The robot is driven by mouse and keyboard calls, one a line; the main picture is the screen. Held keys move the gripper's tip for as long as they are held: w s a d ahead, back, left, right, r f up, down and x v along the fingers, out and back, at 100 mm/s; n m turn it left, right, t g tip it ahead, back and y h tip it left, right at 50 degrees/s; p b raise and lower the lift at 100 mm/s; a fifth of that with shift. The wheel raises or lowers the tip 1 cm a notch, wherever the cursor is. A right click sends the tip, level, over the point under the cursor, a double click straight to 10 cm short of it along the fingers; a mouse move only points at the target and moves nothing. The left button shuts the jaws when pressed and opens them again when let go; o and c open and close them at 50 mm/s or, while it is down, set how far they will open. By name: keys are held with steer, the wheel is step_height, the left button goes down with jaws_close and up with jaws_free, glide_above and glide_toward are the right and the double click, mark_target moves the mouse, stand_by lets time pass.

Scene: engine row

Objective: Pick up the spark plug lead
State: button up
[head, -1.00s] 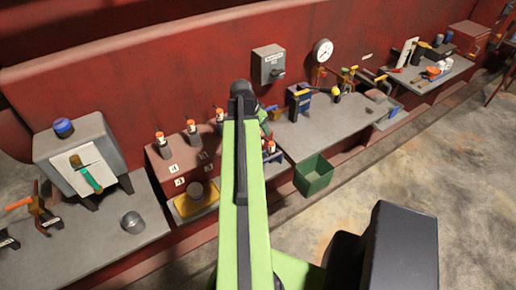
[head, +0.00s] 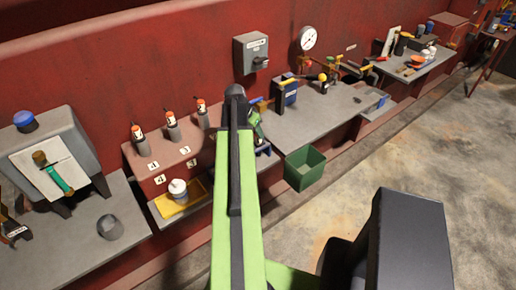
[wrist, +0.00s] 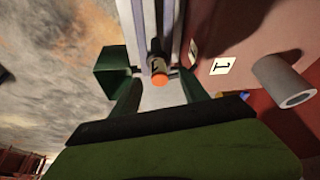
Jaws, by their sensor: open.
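The spark plug lead (wrist: 157,62) shows in the wrist view as a dark body with an orange end. It lies along a pale grey strip, in line with the space between my fingers. My gripper (wrist: 160,78) is open, one dark green finger on each side of the lead's orange end. I cannot tell whether either finger touches it. In the head view my gripper is mostly hidden behind my arm, beside the red block.
Orange-capped leads (head: 170,118) stand on the red block (head: 160,160). A hollow grey tube (wrist: 290,85) stands near label 1 (wrist: 222,66). A green bin (head: 305,169) is right of my arm; it also shows in the wrist view (wrist: 112,72). Open floor lies right.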

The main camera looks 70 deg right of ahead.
mark_target(258, 145)
steer(key=b+x, duration=0.4)
steer(key=x, duration=0.1)
steer(key=shift+s+d, duration=0.3)
steer(key=shift+r, duration=0.15)
steer(key=shift+c, duration=0.4)
jaws_close()
